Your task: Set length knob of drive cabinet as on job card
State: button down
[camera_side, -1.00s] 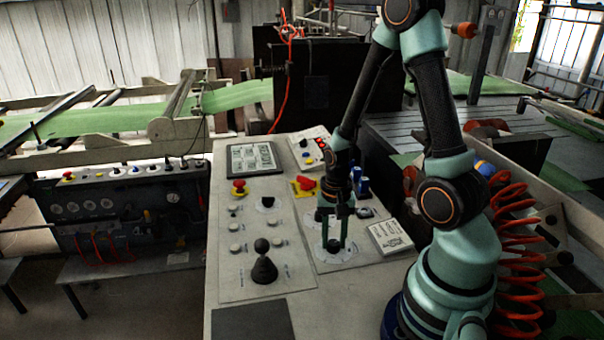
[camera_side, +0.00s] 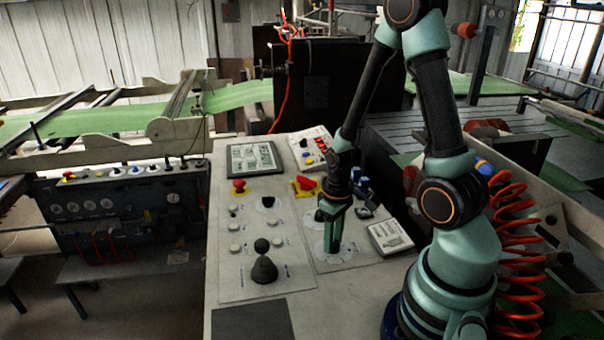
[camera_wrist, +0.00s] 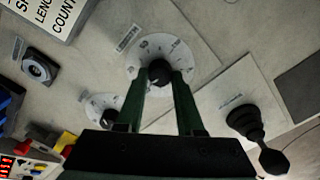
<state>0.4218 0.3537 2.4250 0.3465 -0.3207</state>
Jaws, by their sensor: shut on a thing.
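My gripper (camera_side: 333,248) points down at the drive cabinet panel (camera_side: 290,283). In the wrist view its two fingers (camera_wrist: 160,76) stand one on each side of a black knob (camera_wrist: 158,71), shut on it. The knob sits on a round white dial (camera_wrist: 173,45) with printed marks. The label beside it is too small to read, and the knob's setting is unclear. In the side view the fingers hide the knob. The job card (camera_side: 390,237) lies right of the gripper; the wrist view shows part of it (camera_wrist: 45,12), with cut-off words like "COUNT".
A second dial with a black knob (camera_wrist: 109,117) is close to the fingers. A black joystick (camera_side: 264,268) stands to the left.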

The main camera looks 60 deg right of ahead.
aim_at(335, 243)
jog(key=n, duration=0.6)
jog(key=shift+s+a, duration=0.15)
dwell(0.3)
jog(key=shift+s, duration=0.1)
jog(key=c, duration=0.5)
grip_release()
jog(key=shift+c, duration=0.2)
jog(key=shift+r, duration=0.1)
jog(key=shift+w+r, duration=0.2)
jog(key=shift+r, duration=0.05)
notch_tip(335, 243, up, 11)
jog(key=shift+s+r, duration=0.2)
jog(key=shift+s, duration=0.05)
